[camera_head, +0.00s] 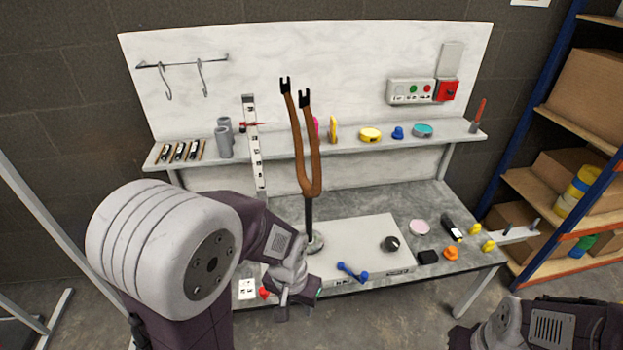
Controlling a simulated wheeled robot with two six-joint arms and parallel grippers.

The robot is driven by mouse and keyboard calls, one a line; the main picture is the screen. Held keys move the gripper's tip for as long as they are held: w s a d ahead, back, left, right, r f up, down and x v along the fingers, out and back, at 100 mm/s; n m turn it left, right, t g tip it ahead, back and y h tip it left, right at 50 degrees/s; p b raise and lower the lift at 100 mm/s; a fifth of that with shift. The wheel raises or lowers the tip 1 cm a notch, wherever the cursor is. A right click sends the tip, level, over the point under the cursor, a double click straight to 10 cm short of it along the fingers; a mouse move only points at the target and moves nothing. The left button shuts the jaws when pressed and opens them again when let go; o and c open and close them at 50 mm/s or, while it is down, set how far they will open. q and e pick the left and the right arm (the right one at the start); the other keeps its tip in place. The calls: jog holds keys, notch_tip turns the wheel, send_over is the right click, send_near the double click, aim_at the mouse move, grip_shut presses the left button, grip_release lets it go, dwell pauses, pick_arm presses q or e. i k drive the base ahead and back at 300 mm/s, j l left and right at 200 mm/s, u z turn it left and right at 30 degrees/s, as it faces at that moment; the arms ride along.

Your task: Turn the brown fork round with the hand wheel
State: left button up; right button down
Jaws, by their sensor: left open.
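The brown fork (299,150) stands upright with its two prongs up, on a dark post with a round grey foot (315,243). The foot is at the left part of a low white box (345,235) on the bench. A blue two-ended handle (352,272), which looks like the hand wheel, is at the box's front edge. A black round knob (390,243) is on the box at the right. My left gripper (300,297) is open and empty, left of the blue handle and apart from it. Only my right wrist shows at the lower right; its fingers are out of view.
A shelf (350,142) behind the fork carries grey cups, a yellow roll and small jars. A striped upright ruler (254,150) stands left of the fork. Small objects, including an orange knob (451,253), lie at the bench's right. A blue-framed rack (530,110) stands far right.

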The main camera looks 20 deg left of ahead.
aim_at(391, 243)
jog(key=i+u, duration=0.75)
jog(key=u, duration=0.15)
